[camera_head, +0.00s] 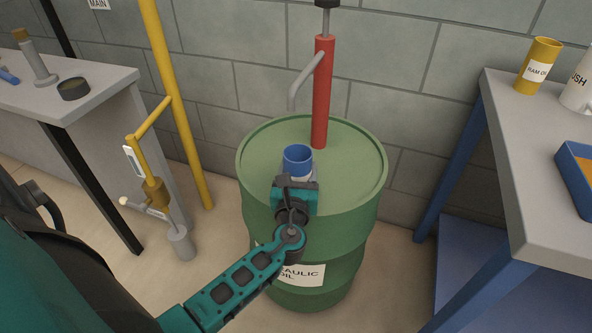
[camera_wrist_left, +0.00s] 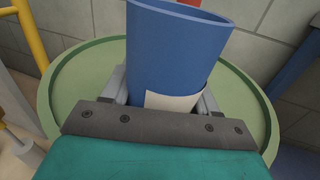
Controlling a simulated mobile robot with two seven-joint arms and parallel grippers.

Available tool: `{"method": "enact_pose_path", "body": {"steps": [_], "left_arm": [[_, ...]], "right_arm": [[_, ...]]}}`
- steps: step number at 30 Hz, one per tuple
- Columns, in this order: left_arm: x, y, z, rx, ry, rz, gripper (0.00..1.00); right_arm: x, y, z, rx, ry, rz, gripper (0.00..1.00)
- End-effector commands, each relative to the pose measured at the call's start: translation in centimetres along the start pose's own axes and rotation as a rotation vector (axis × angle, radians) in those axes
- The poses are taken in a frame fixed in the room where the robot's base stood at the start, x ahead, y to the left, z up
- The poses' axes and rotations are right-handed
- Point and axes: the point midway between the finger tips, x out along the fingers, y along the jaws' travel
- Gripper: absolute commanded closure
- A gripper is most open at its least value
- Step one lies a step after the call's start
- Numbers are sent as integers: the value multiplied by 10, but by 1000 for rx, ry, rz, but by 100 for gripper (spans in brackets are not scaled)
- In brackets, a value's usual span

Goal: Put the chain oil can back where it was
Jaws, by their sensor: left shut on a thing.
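A blue open-topped can (camera_head: 297,157) with a white label is at the green drum's lid in the head view. The can (camera_wrist_left: 178,50) fills the middle of the left wrist view; its label text cannot be read, so I cannot tell if it is the chain oil can. My left gripper (camera_head: 296,182) is shut on it, one finger on each side. The can looks nearly upright. Its base is hidden by the gripper, so I cannot tell whether it touches the lid. My right gripper is not in view.
The green drum (camera_head: 340,226) carries a red pump (camera_head: 323,95) with a grey spout at its back. A yellow "RAM OIL" can (camera_head: 538,66), a white container (camera_head: 582,92) and a blue tray (camera_head: 572,180) are on the right bench (camera_head: 505,130). Yellow pipework (camera_head: 172,90) stands left.

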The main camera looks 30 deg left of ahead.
Motion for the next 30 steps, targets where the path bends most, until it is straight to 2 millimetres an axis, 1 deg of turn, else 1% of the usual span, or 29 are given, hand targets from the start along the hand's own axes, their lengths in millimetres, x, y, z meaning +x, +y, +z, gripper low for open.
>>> {"method": "enact_pose_path", "body": {"steps": [3,7,8,15,22,25,29,30], "left_arm": [[0,0,0,-1,0,0,82],[0,0,-4,0,0,0,82],[0,0,-3,-1,0,0,40],[0,0,-3,-1,0,0,17],[0,0,-2,-1,0,0,16],[0,0,3,-1,0,1,16],[-19,1,0,0,4,0,16],[-27,1,0,0,4,-1,16]], "right_arm": [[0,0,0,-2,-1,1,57],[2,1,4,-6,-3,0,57],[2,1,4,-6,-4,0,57],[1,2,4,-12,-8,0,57],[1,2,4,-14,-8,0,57],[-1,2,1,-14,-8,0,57],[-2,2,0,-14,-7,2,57],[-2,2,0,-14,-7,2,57]]}}
